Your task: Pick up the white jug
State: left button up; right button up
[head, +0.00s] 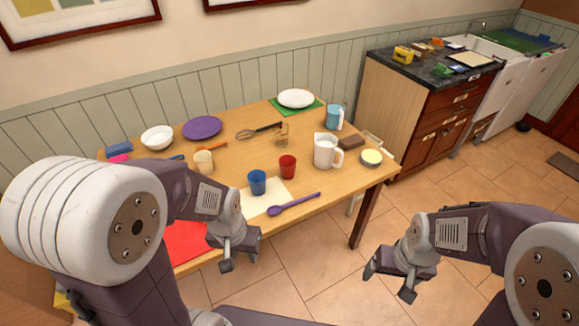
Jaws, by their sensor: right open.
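The white jug (324,152) stands upright on the right part of the wooden table, with its handle toward the right. My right gripper (388,284) is open and empty, beyond the table's right end, nearer to me and lower in the picture than the jug. My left gripper (240,256) is at the table's front edge, to the left of the jug and apart from it. Its fingers are small in view, and I cannot tell whether they are open or shut.
Close to the jug are a red cup (288,167), a brown block (351,142), a light blue jug (334,117) and a small bowl with yellow contents (371,157). A blue cup (257,182) and a purple spoon (293,204) lie nearer me. Floor right of the table is clear.

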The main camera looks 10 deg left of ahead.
aim_at(324, 144)
jog(key=i+l+u, duration=0.3)
jog(key=u, duration=0.2)
jog(key=i+l+u, duration=0.15)
jog(key=l+u, duration=0.35)
jog(key=i+l+u, duration=0.1)
jog(key=l+u, duration=0.35)
jog(key=l, duration=0.2)
jog(key=l+u, duration=0.5)
jog(key=k+l+u, duration=0.1)
jog(key=l+u, duration=0.4)
jog(key=k+l+u, duration=0.2)
jog(key=l+u, duration=0.3)
jog(key=l, duration=0.15)
